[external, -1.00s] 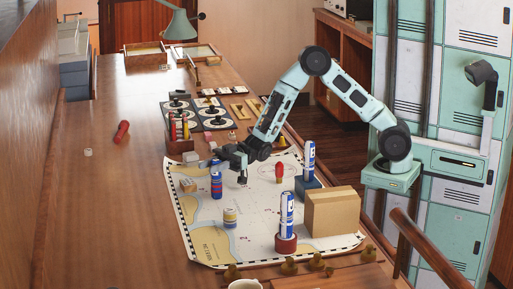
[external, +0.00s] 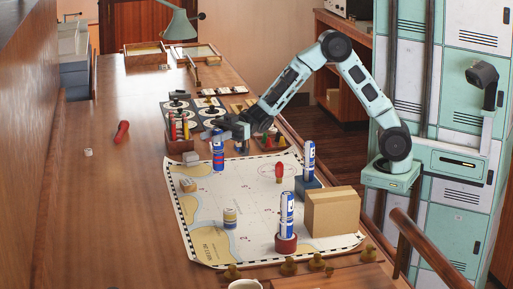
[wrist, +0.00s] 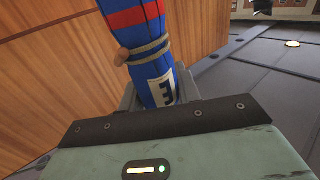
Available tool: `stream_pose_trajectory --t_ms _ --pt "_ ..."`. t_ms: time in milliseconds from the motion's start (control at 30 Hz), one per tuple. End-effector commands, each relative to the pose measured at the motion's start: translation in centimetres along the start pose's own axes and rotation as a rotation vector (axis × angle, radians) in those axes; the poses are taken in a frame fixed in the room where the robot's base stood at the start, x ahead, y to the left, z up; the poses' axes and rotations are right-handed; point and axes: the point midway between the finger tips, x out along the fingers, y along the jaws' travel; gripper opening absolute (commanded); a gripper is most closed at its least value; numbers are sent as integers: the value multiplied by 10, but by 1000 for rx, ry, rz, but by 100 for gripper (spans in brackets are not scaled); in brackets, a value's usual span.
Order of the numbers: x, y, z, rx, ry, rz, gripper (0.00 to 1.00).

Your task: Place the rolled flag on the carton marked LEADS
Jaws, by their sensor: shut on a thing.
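The rolled flag (external: 218,155) is blue with a red band, and hangs roughly upright at the far left part of the chart. My gripper (external: 224,131) is shut on it near its upper end. In the wrist view the flag (wrist: 133,28) has a cord tied round it and a white patch with a dark letter, and runs up out of the jaws (wrist: 153,95). A large brown carton (external: 332,213) stands at the chart's right edge. I cannot read the word LEADS on either.
Two blue-and-white rolls stand upright, one on a blue block (external: 308,184), one in a red holder (external: 286,243). A small red item (external: 279,172) and a yellow-and-blue tub (external: 230,217) are on the chart (external: 258,195). A rack of coloured sticks (external: 180,146) is left of the flag.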

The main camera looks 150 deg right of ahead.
Motion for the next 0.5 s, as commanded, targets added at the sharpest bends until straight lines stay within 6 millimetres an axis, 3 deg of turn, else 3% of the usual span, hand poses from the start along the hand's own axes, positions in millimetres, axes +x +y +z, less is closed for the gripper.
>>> stream_pose_trajectory --t_ms 167,267,500 --pt "10 -68 -24 -11 -7 -150 10" --pt "11 -119 -38 -20 -9 -266 10" --pt "-7 -240 -69 -24 -8 -551 10"
